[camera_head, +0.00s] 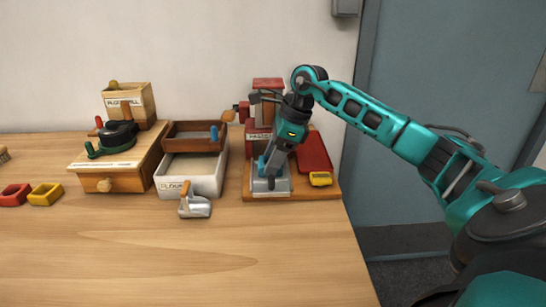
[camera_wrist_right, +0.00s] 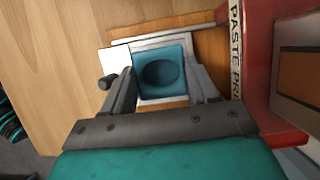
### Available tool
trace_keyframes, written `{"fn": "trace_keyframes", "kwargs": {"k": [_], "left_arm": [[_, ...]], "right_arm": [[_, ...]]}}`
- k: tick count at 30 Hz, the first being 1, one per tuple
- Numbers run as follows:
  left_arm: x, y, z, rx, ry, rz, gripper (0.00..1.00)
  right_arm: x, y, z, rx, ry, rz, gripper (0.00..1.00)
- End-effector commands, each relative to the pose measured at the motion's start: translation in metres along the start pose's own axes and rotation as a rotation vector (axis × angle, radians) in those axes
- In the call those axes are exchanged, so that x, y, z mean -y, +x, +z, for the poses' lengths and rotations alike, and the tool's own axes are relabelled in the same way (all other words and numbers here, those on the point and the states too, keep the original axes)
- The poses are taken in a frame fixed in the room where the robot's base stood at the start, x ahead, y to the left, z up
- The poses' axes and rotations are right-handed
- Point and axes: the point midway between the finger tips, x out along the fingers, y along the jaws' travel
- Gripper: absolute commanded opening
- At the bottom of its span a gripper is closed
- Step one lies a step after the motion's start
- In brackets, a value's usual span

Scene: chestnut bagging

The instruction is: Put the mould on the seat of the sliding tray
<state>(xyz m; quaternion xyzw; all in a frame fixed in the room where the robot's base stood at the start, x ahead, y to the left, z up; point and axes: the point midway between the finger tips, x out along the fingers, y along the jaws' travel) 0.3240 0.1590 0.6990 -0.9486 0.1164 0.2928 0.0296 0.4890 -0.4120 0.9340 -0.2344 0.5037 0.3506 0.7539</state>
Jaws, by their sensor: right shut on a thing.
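The blue mould (camera_wrist_right: 163,72), a square block with a round hollow, is between the two fingers of my right gripper (camera_wrist_right: 163,90) in the wrist view. The gripper is shut on it. In the head view the gripper (camera_head: 268,173) points down over the sliding tray (camera_head: 272,193) of the paste press, and a bit of blue (camera_head: 262,167) shows at its fingers. The pale tray (camera_wrist_right: 118,62) shows beyond and beside the mould in the wrist view. I cannot tell whether the mould touches the seat. My left gripper is not in view.
The red press (camera_head: 259,140) stands close behind the gripper, with a red plate (camera_head: 313,152) and yellow item (camera_head: 320,179) to its right. A white bin (camera_head: 208,183), metal scoop (camera_head: 195,208) and wooden box (camera_head: 126,180) stand left. Red (camera_head: 14,195) and yellow (camera_head: 46,195) moulds lie far left. Front table is clear.

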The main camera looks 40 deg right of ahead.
Motion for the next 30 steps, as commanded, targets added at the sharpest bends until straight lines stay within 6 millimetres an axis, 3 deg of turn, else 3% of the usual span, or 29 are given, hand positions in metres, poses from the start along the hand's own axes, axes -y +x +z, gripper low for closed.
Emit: {"fn": "trace_keyframes", "kwargs": {"k": [2, 3, 11, 17, 30], "left_arm": [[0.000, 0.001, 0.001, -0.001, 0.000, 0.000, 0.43], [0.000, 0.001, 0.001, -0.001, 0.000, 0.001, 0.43], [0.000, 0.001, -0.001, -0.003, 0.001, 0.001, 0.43], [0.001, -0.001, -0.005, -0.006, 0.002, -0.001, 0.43], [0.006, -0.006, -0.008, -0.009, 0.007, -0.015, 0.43]], "right_arm": [[0.000, 0.003, -0.001, 0.000, 0.000, 0.000, 0.27], [0.000, 0.003, -0.001, 0.000, 0.000, 0.000, 0.60], [0.000, 0.002, -0.001, 0.000, 0.000, 0.000, 0.84], [0.001, -0.017, 0.001, 0.000, 0.000, -0.004, 0.84], [0.001, -0.105, 0.001, 0.001, 0.000, -0.001, 0.84]]}}
